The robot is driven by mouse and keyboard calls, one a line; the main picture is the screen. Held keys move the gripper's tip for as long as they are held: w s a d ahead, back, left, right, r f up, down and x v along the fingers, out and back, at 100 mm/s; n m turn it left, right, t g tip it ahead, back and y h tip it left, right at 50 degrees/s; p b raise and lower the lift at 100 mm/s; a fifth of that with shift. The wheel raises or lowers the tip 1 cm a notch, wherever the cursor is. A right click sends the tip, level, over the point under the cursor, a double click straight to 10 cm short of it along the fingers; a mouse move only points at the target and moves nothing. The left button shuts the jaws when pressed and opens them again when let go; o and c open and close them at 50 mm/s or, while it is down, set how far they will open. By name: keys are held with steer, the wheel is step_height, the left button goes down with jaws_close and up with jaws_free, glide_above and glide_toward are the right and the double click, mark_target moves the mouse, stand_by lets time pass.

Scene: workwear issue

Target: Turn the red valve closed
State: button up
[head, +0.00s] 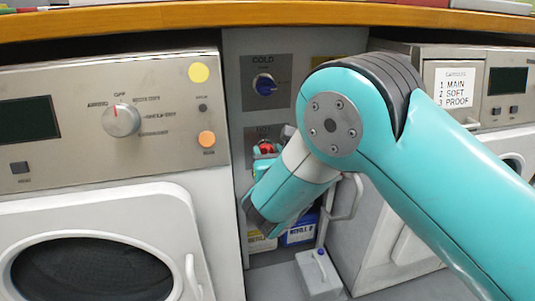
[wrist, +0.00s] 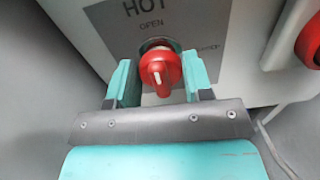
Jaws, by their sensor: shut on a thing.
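The red valve (wrist: 161,70) is a round knob with a white pointer mark, on a grey panel below the words HOT and OPEN in the wrist view. The pointer stands roughly upright in that picture. My gripper (wrist: 160,82) has one teal finger on each side of the knob and is shut on it. In the head view the red valve (head: 266,147) shows in part above my gripper (head: 264,158), between the two washers, under the HOT label. My arm comes in from the right and hides part of the panel.
A blue COLD knob (head: 265,84) sits above on the same panel. A washer (head: 60,135) stands close on the left, another on the right behind my arm. A red part (wrist: 309,45) is at right.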

steer(key=m, duration=0.4)
steer(key=shift+d+m, duration=0.1)
steer(key=shift+m, duration=0.2)
steer(key=m, duration=0.4)
steer(key=shift+d+f+m, duration=0.1)
steer(key=shift+f+m, duration=0.05)
steer(key=shift+m, duration=0.15)
steer(key=m+b, duration=0.1)
steer(key=m, duration=0.3)
steer(key=shift+f+b, duration=0.1)
steer(key=shift+b, duration=0.3)
steer(key=shift+m+b, duration=0.9)
steer(key=shift+m, duration=1.2)
steer(key=o, duration=0.9)
